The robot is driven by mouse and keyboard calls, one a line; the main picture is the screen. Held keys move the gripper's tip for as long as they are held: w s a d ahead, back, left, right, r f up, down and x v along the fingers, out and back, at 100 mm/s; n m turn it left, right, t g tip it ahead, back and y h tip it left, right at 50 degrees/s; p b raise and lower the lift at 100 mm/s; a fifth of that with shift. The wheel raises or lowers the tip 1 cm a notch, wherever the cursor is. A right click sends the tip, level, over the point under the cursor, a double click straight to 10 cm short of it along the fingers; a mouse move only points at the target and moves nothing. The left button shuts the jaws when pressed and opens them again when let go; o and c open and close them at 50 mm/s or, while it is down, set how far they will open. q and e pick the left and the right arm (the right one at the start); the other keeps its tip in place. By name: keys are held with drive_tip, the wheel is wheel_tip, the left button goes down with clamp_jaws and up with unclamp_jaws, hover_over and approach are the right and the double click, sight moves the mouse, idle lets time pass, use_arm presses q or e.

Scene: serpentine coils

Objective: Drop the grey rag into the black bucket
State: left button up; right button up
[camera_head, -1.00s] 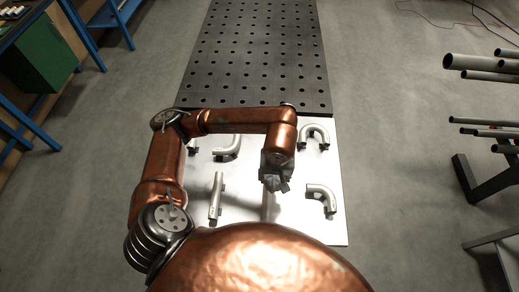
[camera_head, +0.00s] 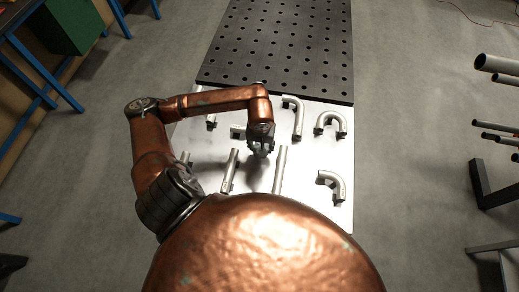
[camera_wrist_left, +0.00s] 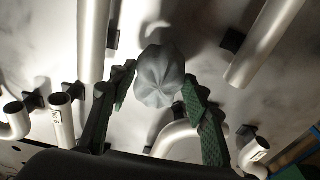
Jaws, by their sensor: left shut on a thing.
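My left gripper (camera_head: 260,149) is above the white table in the head view, with its arm coming in from the left. In the left wrist view its two green-padded fingers (camera_wrist_left: 157,98) are on either side of the crumpled grey rag (camera_wrist_left: 160,76), and it is shut on the rag. The rag hangs above the table surface among the pipes. In the head view the rag is small and hard to make out at the fingertips. I do not see the black bucket in either current view. My right gripper is not in view.
Several straight and bent metal pipes, such as a U-bend (camera_head: 330,122) and an elbow (camera_head: 333,184), stand on holders on the white table (camera_head: 310,212). A black perforated plate (camera_head: 285,50) lies beyond it. Pipe racks are at the right and a blue-legged bench (camera_head: 45,68) is at the left.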

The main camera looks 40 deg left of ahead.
use_arm(q)
drive_tip(key=shift+a+f, duration=0.25)
drive_tip(key=shift+f, duration=0.05)
wheel_tip(320, 180, down, 2)
drive_tip(key=shift+s+f+p, duration=0.1)
drive_tip(key=shift+p, duration=0.35)
drive_tip(key=shift+f, duration=0.45)
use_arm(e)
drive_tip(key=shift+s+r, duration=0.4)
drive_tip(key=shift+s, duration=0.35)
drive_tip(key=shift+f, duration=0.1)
use_arm(q)
drive_tip(key=o, duration=0.7)
drive_tip(key=shift+f, duration=0.1)
drive_tip(key=o, duration=0.4)
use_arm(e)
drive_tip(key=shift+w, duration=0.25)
use_arm(q)
drive_tip(key=shift+o, duration=0.2)
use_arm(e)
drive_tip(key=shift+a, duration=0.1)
